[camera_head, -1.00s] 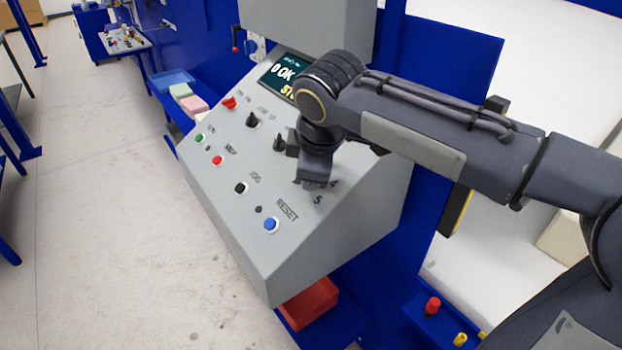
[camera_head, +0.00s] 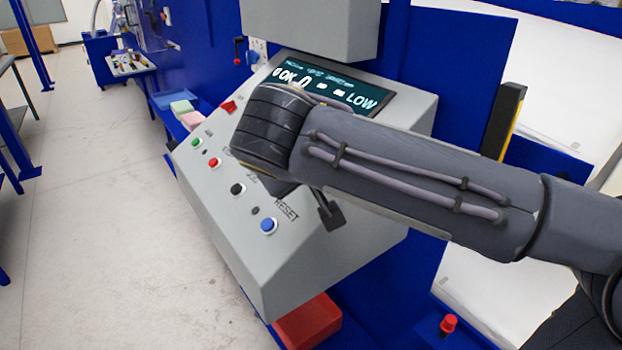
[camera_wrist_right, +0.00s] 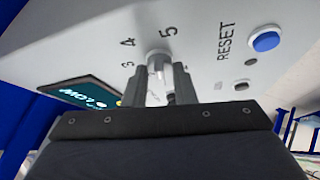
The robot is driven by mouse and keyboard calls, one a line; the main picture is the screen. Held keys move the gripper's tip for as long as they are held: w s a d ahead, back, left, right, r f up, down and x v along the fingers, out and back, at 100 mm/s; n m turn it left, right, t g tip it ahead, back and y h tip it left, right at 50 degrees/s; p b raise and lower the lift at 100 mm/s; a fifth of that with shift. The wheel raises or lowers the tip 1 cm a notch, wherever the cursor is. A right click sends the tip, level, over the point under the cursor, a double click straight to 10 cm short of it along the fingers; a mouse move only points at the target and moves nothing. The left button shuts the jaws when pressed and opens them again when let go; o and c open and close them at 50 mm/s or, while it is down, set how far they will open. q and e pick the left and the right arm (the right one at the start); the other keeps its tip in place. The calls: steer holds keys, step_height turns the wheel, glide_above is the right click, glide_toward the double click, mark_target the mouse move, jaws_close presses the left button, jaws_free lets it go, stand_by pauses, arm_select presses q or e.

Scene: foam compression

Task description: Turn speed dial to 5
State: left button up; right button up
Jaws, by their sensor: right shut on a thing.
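The speed dial (camera_wrist_right: 158,57) shows in the right wrist view as a pale knob on the grey sloped panel, close below the printed 4 and 5. My right gripper (camera_wrist_right: 162,73) is shut on it, one dark finger on each side. The dial's pointer cannot be made out clearly, so its exact setting is uncertain. In the head view my right arm covers the dial and most of the gripper. The display (camera_head: 325,88) reads "OK", a 0 and "LOW". My left gripper is not in view.
The grey control panel (camera_head: 258,262) carries a blue RESET button (camera_head: 269,225), a black button (camera_head: 237,189), a red button (camera_head: 214,162) and a green button (camera_head: 196,142). A red bin (camera_head: 308,322) sits below. Open floor lies to the left.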

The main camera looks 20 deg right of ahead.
steer(key=shift+a+f+m+h+b, duration=0.15)
steer(key=shift+m+h+b, duration=0.6)
steer(key=shift+m, duration=0.95)
steer(key=shift+h, duration=0.25)
steer(key=o, duration=0.6)
steer(key=shift+o, duration=0.2)
steer(key=v, duration=0.8)
steer(key=shift+p, duration=0.3)
steer(key=shift+w, duration=0.1)
